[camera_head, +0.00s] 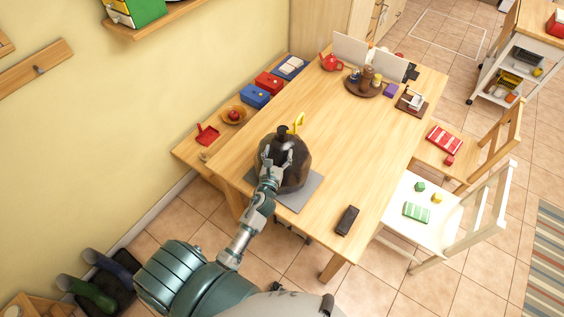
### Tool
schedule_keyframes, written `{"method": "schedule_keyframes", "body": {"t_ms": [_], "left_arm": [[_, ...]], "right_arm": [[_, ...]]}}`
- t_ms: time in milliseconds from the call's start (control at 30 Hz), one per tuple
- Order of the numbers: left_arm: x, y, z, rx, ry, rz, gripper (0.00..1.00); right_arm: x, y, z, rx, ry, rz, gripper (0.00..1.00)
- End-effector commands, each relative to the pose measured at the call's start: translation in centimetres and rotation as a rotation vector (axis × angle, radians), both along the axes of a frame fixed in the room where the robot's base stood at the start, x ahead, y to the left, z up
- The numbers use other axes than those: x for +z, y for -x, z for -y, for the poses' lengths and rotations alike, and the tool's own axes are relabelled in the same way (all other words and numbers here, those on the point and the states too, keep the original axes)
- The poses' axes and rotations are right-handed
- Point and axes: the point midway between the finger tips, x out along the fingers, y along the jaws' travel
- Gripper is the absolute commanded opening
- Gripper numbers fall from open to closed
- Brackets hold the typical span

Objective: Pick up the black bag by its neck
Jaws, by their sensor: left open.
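The black bag (298,172) sits upright on a grey mat (308,192) at the near left end of the wooden table. It is round and dark brown-black, with a narrow neck (283,131) at the top and a yellow tag beside the neck. My left gripper (277,160) is open in front of the bag's near side, lower in the picture than the neck. It covers part of the bag, and I cannot tell whether it touches it. The neck is not between the fingers. My right gripper is not in view.
A dark oblong object (347,220) lies near the table's front edge. A round tray (362,92) with jars and a red teapot (331,62) stand at the far end. A bench (190,148) with boxes runs along the left. The middle of the table is clear.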

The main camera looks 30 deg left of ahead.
Motion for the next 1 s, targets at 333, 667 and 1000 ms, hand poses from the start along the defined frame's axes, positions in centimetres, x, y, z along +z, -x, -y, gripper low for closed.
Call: {"method": "schedule_keyframes", "body": {"t_ms": [333, 667, 1000], "left_arm": [[0.0, -3.5, -1.3, 0.001, 0.004, 0.001, 0.74], [-0.2, -6.9, -2.5, 0.001, 0.004, 0.000, 0.74], [-0.2, -6.9, -2.5, 0.000, 0.003, 0.000, 0.34]], "right_arm": [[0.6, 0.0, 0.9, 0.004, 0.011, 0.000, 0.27], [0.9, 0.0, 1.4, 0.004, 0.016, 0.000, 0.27], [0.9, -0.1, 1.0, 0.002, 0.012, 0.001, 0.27]]}}
